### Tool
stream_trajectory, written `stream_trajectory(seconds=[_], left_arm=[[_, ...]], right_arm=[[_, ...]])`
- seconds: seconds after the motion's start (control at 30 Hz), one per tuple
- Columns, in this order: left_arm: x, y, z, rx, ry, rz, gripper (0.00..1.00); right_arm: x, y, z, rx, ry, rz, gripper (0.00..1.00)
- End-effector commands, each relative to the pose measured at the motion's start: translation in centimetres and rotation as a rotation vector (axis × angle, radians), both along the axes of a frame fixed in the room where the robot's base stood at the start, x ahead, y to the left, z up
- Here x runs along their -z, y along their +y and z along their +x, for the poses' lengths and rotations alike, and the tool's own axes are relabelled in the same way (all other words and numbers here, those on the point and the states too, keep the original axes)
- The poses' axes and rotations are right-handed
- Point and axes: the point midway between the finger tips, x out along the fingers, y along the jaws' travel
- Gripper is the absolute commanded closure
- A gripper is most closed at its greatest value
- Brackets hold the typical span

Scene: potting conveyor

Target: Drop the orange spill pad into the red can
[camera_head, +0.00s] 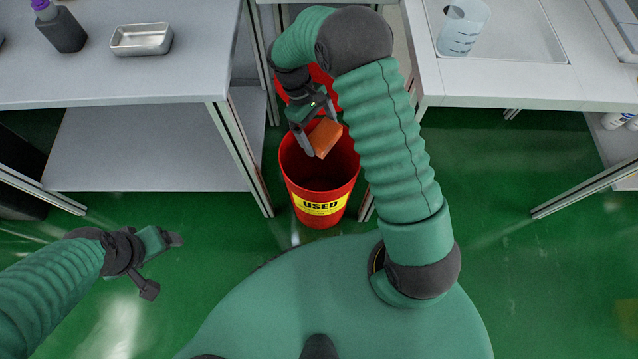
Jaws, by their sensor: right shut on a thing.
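The orange spill pad (324,137) is in my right gripper (314,138), which is shut on it. The pad is over the mouth of the red can (300,187), near its back rim. The can stands on the green floor, open at the top, with a yellow label reading "USED". Its inside is dark and its bottom cannot be made out. My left gripper (164,265) is at the lower left, above the floor, with its fingers apart and nothing between them.
A grey table (150,85) with a lower shelf stands left of the can. It bears a metal tray (141,39) and a dark bottle with a purple top (60,28). A bench with a sink (500,45) and a clear beaker (462,28) stands at the right. A red lid-like part (318,76) shows behind the can.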

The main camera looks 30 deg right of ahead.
Motion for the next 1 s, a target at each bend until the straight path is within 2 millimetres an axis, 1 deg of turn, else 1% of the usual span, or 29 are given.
stream_trajectory(seconds=[0.03,0.27,0.3,0.37,0.57,0.63,0.67,0.9,1.0], left_arm=[[0.6,0.0,0.0,0.0,0.0,0.0,0.22],[0.4,0.0,0.0,0.0,-0.001,0.0,0.22],[0.4,0.0,0.0,0.0,-0.001,0.0,0.22],[0.4,0.0,0.0,0.0,-0.001,0.0,0.22],[0.4,0.0,0.0,0.0,0.0,0.0,0.22],[0.1,0.0,0.0,0.0,0.0,0.0,0.22],[-0.1,0.0,0.0,0.0,0.0,0.0,0.22],[-2.5,0.0,0.0,0.0,-0.001,0.0,0.22],[-3.0,0.0,0.0,0.0,-0.001,0.0,0.22]], right_arm=[[0.6,0.0,0.0,0.001,-0.001,0.0,0.42],[0.4,0.0,0.0,0.001,-0.001,0.0,0.42],[0.4,0.0,0.0,0.001,-0.001,0.0,0.07],[0.4,0.0,0.0,0.001,0.0,0.0,0.0],[0.4,0.0,0.0,0.001,0.0,0.0,0.0],[-0.1,0.1,0.1,0.001,-0.001,0.0,0.0],[-0.4,0.1,0.3,0.0,-0.002,0.0,0.0],[-5.0,0.8,2.0,0.001,-0.002,0.0,0.0],[-6.1,1.0,2.5,0.001,0.0,0.0,0.0]])
